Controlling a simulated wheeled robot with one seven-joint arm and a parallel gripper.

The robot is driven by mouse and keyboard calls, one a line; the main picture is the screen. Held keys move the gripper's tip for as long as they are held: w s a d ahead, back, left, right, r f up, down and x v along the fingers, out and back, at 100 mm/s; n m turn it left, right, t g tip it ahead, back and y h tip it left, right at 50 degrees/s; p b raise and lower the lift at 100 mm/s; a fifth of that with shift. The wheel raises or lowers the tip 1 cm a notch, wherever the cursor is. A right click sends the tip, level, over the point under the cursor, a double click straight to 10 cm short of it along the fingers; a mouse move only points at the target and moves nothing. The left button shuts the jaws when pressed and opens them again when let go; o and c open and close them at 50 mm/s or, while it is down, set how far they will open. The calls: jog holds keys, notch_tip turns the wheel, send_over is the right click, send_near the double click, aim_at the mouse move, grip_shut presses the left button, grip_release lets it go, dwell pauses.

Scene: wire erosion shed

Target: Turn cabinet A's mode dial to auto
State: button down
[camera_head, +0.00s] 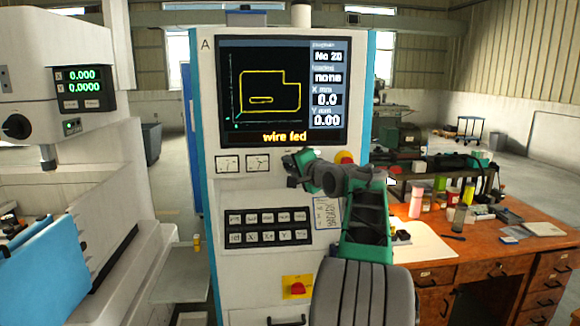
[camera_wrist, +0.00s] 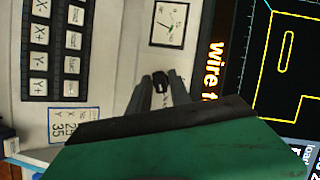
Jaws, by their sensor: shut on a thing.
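Cabinet A (camera_head: 208,110) stands upright ahead, marked "A" at its top left. Its screen (camera_head: 270,85) reads "wire fed" in yellow at the bottom. My gripper (camera_head: 291,168) reaches in from the right, just below the screen and right of two small gauges. In the wrist view my gripper (camera_wrist: 160,77) has its two fingers on either side of a small black dial (camera_wrist: 160,87) on the pale panel, shut on it. This dial is hidden behind my gripper in the head view. Its markings and the setting it points to cannot be read.
A black keypad (camera_head: 268,228) sits below the gauges, with a red knob (camera_head: 297,287) on a yellow plate lower down. A wooden desk (camera_head: 480,260) with tools stands right; a white machine (camera_head: 60,130) stands left.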

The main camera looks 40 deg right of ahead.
jog(key=shift+n, duration=0.3)
jog(key=shift+w+a+r+n+g+h+b, duration=0.1)
jog(key=shift+n+g+h+b, duration=0.65)
jog(key=shift+n, duration=0.85)
jog(key=shift+a+r+n+g+h+b, duration=0.1)
jog(key=shift+n+g+h+b, duration=0.6)
jog(key=shift+n, duration=0.9)
jog(key=shift+w+a+r+n+g+h+b, duration=0.1)
jog(key=shift+n+g+h+b, duration=0.4)
jog(key=shift+n+g, duration=0.8)
jog(key=shift+n+t, duration=0.3)
jog(key=shift+t, duration=0.05)
jog(key=c, duration=1.4)
grip_release()
jog(key=b+v, duration=0.2)
jog(key=v, duration=0.5)
jog(key=shift+s+a+r, duration=0.1)
jog(key=shift+s+a, duration=0.1)
jog(key=shift+s, duration=0.05)
